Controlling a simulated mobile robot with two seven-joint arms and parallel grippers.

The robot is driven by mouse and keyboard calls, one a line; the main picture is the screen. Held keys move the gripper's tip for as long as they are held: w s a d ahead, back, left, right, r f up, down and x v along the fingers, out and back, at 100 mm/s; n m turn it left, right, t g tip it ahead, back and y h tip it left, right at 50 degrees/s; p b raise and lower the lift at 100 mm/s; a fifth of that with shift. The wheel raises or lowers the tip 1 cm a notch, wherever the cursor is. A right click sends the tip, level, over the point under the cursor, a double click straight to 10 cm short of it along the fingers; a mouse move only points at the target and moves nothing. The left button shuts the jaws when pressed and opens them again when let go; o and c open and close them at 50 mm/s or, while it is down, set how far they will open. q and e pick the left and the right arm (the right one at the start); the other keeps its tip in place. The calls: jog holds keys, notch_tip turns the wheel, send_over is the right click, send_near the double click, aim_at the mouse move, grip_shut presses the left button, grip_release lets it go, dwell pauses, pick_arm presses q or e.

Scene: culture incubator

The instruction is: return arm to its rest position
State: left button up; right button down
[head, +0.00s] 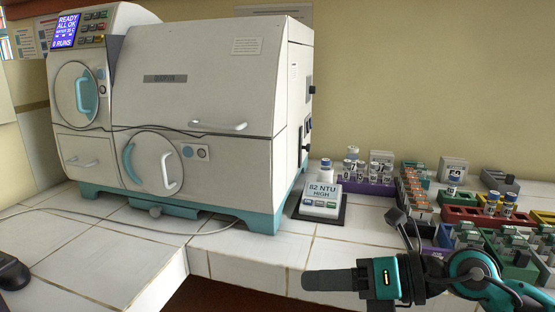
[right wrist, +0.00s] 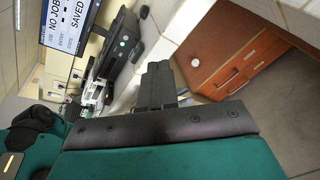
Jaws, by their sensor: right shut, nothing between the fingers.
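My right gripper (head: 312,281) reaches in from the right in the head view, low in front of the white tiled bench's front edge. Its dark fingers point left and are shut with nothing between them. In the right wrist view the closed fingers (right wrist: 158,84) stand together beyond the teal gripper body, over empty space. The teal and black right arm (head: 465,275) shows at the lower right of the head view, bent, in front of the racks. It overlaps the nearest racks in the picture; I cannot tell how far apart they are. My left gripper does not show.
The white incubator-like machine (head: 210,80) stands on the bench (head: 95,265). A small meter reading 82 NTU (head: 321,200) sits right of it. A purple rack (head: 368,187) and several vial racks fill the right side. A wooden drawer unit (right wrist: 232,62) and a screen (right wrist: 68,22) show in the wrist view.

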jog(key=s+d+f+m+t+h+p, duration=0.1)
jog(key=d+f+m+t+h, duration=0.3)
jog(key=m, duration=0.7)
jog(key=s+d+f+m+t+h+p, duration=0.1)
jog(key=d+f+m+t+h+p, duration=0.15)
jog(key=f+m, duration=0.7)
jog(key=s+d+f+m+t+h+p, duration=0.1)
jog(key=d+f+m+t+h, duration=0.25)
jog(key=m, duration=1.05)
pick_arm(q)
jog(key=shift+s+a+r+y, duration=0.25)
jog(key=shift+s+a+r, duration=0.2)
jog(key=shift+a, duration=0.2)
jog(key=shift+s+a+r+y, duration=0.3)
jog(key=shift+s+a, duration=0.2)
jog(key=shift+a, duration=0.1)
pick_arm(e)
jog(key=s+d+f+m+g+h, duration=0.1)
jog(key=s+f+m+g+h, duration=0.1)
jog(key=s+f+m, duration=0.3)
jog(key=s+f+g, duration=0.1)
jog(key=s+f, duration=0.2)
jog(key=shift+s+f, duration=0.25)
jog(key=shift+s, duration=0.15)
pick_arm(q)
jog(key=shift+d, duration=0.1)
pick_arm(e)
jog(key=shift+d, duration=0.1)
